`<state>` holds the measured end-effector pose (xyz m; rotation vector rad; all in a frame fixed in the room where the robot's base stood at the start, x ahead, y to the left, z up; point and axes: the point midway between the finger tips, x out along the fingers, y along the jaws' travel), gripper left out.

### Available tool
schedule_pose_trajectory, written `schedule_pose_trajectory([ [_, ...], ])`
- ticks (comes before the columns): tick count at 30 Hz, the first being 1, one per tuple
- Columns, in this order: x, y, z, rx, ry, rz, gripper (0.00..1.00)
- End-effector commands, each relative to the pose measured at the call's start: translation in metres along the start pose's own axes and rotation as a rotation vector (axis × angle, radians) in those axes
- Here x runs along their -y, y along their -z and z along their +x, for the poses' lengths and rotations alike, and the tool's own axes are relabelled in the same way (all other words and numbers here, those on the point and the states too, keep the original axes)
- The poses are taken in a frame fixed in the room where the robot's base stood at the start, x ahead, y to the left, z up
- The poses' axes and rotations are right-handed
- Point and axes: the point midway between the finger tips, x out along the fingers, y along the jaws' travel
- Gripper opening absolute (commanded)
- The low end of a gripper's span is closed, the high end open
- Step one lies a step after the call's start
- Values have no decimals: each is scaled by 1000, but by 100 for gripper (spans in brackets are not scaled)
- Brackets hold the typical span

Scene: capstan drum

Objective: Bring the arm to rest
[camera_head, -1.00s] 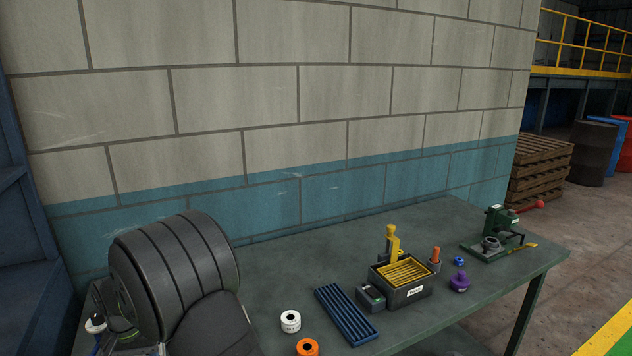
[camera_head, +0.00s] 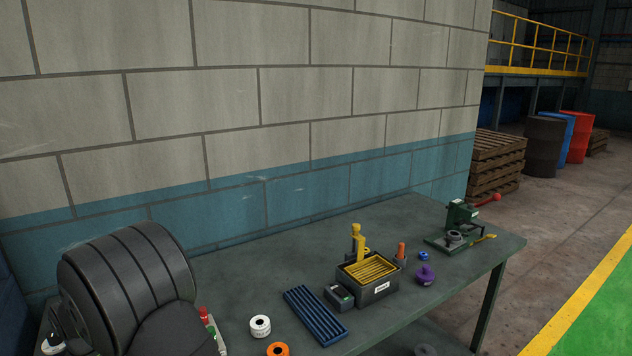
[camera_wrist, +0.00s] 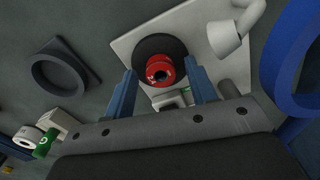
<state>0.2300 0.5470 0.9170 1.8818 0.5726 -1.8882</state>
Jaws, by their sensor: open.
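My gripper (camera_wrist: 163,76) shows in the wrist view with its two blue fingers apart. The fingers do not appear to touch the red piece; the exact gap cannot be told. In the head view my gripper is not seen. A large dark grooved cylinder (camera_head: 125,275) fills the lower left there and hides that end of the table.
The green table (camera_head: 290,245) holds a blue ribbed tray (camera_head: 315,314), a box with yellow slats (camera_head: 368,280), a purple knob (camera_head: 425,275), white (camera_head: 260,326) and orange (camera_head: 278,349) rolls, and a green press (camera_head: 460,225). A block wall (camera_head: 230,100) stands behind.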

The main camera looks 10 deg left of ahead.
Motion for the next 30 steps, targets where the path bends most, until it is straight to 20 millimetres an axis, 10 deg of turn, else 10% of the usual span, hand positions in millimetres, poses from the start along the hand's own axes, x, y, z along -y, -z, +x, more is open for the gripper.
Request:
schedule_pose_trajectory([
  [17, 1, 1, -123, -6, 5, 0, 52],
  [30, 0, 0, -32, 1, -1, 0, 52],
])
